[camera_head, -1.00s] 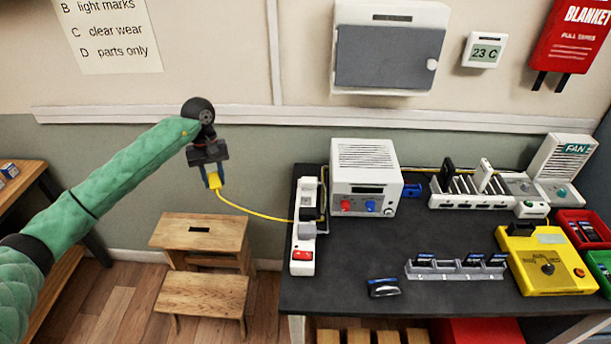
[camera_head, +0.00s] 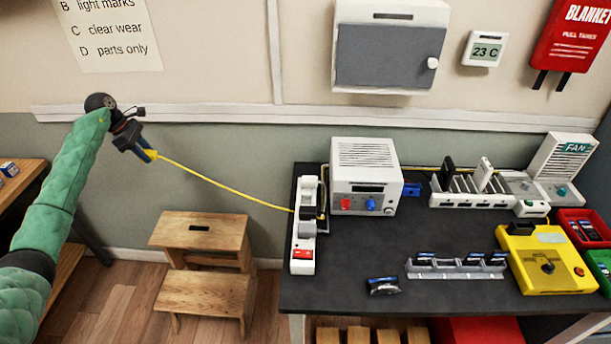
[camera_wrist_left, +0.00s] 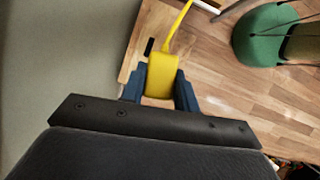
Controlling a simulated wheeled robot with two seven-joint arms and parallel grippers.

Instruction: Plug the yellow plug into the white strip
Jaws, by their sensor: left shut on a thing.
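My left gripper (camera_head: 146,154) is shut on the yellow plug (camera_head: 152,155), high in the air to the left of the table. In the left wrist view the yellow plug (camera_wrist_left: 161,75) sits between the blue fingers, with its cord leading up. The yellow cord (camera_head: 225,186) stretches from the plug to the white strip. The white strip (camera_head: 301,252) lies along the table's left edge, with a red switch at its near end and a grey block on it. The plug is well apart from the strip. My right gripper is not in view.
The dark table (camera_head: 340,260) holds a white power supply box (camera_head: 365,165) close behind and right of the strip. A wooden step stool (camera_head: 203,232) stands on the floor left of the table.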

